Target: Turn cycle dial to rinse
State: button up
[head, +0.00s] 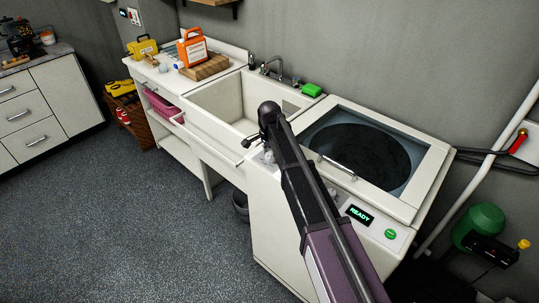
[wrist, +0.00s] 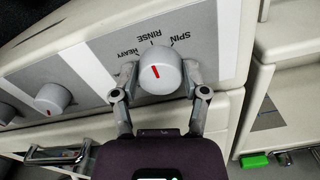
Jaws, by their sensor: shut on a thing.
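The cycle dial (wrist: 160,74) is a pale round knob with a red mark, in the middle of the wrist view. HEAVY, RINSE and SPIN are printed on the grey panel (wrist: 205,47) around it. The red mark points up and slightly left, roughly toward the RINSE label; whether it is exactly on its tick I cannot tell. My gripper (wrist: 160,83) has one finger on each side of the dial and is shut on it.
Another red-marked knob (wrist: 53,98) sits left of the held dial. The washer's glass lid (head: 365,150) is shut. Its display (head: 360,215) reads READY, beside a green button (head: 390,234). A sink (head: 228,103) adjoins the washer, with a green sponge (head: 312,90) behind. Floor at left is clear.

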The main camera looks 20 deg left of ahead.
jog(key=o, duration=1.1)
jog(key=shift+o, duration=0.2)
jog(key=shift+n, duration=0.6)
